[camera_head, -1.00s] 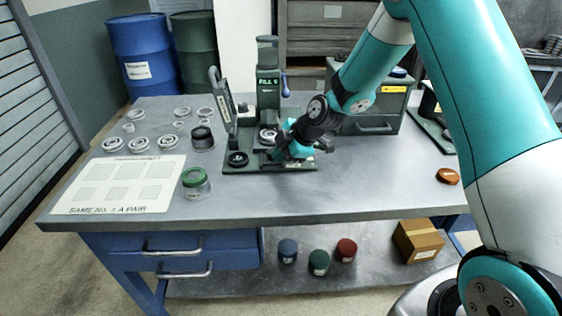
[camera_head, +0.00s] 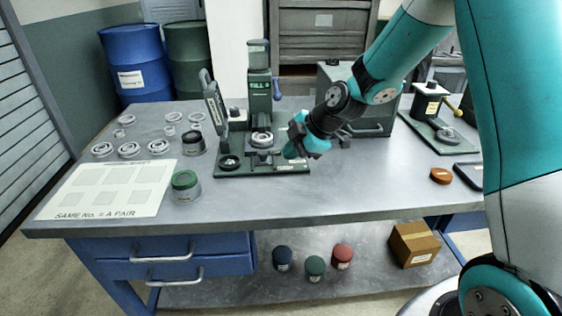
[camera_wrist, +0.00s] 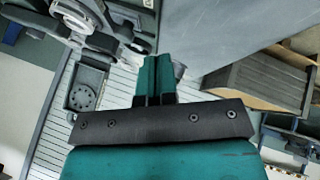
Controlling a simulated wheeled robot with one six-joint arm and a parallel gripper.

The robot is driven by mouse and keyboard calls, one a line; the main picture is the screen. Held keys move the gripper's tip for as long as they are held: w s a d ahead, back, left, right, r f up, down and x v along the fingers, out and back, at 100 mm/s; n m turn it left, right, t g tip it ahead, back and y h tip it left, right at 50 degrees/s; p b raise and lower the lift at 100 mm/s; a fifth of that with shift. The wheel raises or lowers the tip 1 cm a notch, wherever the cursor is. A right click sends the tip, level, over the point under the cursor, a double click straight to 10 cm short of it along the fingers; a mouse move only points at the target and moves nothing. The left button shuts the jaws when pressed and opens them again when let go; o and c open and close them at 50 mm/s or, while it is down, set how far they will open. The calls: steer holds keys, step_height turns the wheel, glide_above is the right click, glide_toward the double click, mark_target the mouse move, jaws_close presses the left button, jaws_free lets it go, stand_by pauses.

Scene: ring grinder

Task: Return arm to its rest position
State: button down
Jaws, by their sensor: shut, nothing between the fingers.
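My gripper (camera_head: 294,147) is at the right side of the ring grinder (camera_head: 262,140), a little above its green base plate, and looks clear of it. In the wrist view my gripper (camera_wrist: 158,70) shows two teal fingers pressed together with nothing between them. The grinder has an upright column with a "FILL" label, a blue side handle, and a ring (camera_head: 262,139) on its central seat. A tilted grey lever plate stands at its left. My arm reaches in from the right of the head view.
The bench (camera_head: 340,194) is clear in front of the grinder. A green-lidded jar (camera_head: 186,187), a white pairing mat (camera_head: 110,188) and several rings lie left. A grey cabinet (camera_head: 369,131) stands behind my arm. An orange-brown puck (camera_head: 441,176) and another device (camera_head: 437,131) are right.

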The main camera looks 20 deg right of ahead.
steer(key=v, duration=0.5)
steer(key=shift+s+a+r, duration=0.1)
steer(key=shift+s+a, duration=0.05)
steer(key=s+a+r+m+g, duration=0.2)
steer(key=s+a+r+m, duration=0.25)
steer(key=s+a, duration=0.45)
steer(key=s+a+r+m+g+h, duration=0.1)
steer(key=s+m, duration=0.6)
steer(key=s, duration=1.1)
step_height(320, 180, up, 2)
steer(key=shift+s+a+r+g, duration=0.2)
steer(key=shift+a+g, duration=0.55)
steer(key=shift+g, duration=0.25)
